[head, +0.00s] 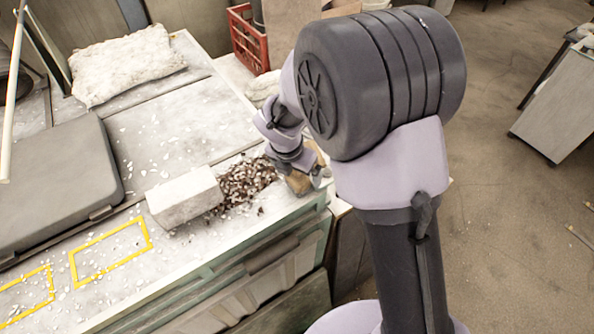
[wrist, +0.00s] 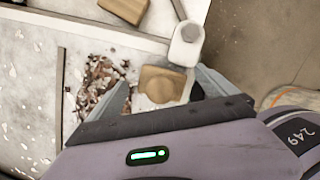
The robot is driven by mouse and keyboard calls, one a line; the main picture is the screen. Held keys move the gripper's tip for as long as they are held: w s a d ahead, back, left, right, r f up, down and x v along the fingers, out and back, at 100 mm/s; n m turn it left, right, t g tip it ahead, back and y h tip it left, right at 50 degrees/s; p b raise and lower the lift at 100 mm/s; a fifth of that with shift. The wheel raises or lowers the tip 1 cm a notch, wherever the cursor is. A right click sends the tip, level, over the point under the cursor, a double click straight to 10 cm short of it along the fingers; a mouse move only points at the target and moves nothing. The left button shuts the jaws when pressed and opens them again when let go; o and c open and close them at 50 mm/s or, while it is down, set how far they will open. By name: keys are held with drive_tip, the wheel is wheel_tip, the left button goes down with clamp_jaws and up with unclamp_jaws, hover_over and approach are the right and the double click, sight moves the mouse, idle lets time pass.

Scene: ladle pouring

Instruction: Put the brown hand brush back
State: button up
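A brown wooden piece, probably the hand brush (wrist: 163,82), lies between the fingers of my gripper (wrist: 160,86) in the wrist view. A pale part shows below it; I cannot make out bristles. Narrow gaps seem to show on both sides of it, so my gripper looks open around or just above it. In the head view my gripper (head: 303,178) is low at the bench's front right edge, with the tan-brown piece (head: 299,184) partly hidden by it. Another brown block (wrist: 126,8) lies at the top of the wrist view.
A pile of brown and white chips (head: 243,184) lies left of my gripper, beside a white block (head: 185,198). A grey case (head: 55,180), a white sack (head: 125,65) and yellow outlines (head: 112,250) are on the bench. A white object with a grey rod (wrist: 186,45) is near the edge.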

drive_tip(key=s+d+r+m+y+p, duration=0.1)
drive_tip(key=s+d+r+m, duration=0.15)
drive_tip(key=r+m, duration=0.45)
drive_tip(key=s+d+r+m+p, duration=0.15)
drive_tip(key=s+r, duration=0.25)
drive_tip(key=r, duration=0.7)
drive_tip(key=s+d+r+m+t+y, duration=0.1)
drive_tip(key=s+d+r+m+t, duration=0.15)
drive_tip(key=s+m, duration=0.8)
drive_tip(key=s+d+r+m+t+y, duration=0.15)
drive_tip(key=s+d+r+m, duration=0.35)
drive_tip(key=m, duration=1.1)
wheel_tip(320, 180, down, 29)
drive_tip(key=s+a+g+b, duration=0.1)
drive_tip(key=b, duration=2.7)
drive_tip(key=shift+a, duration=0.15)
drive_tip(key=shift+s, duration=0.1)
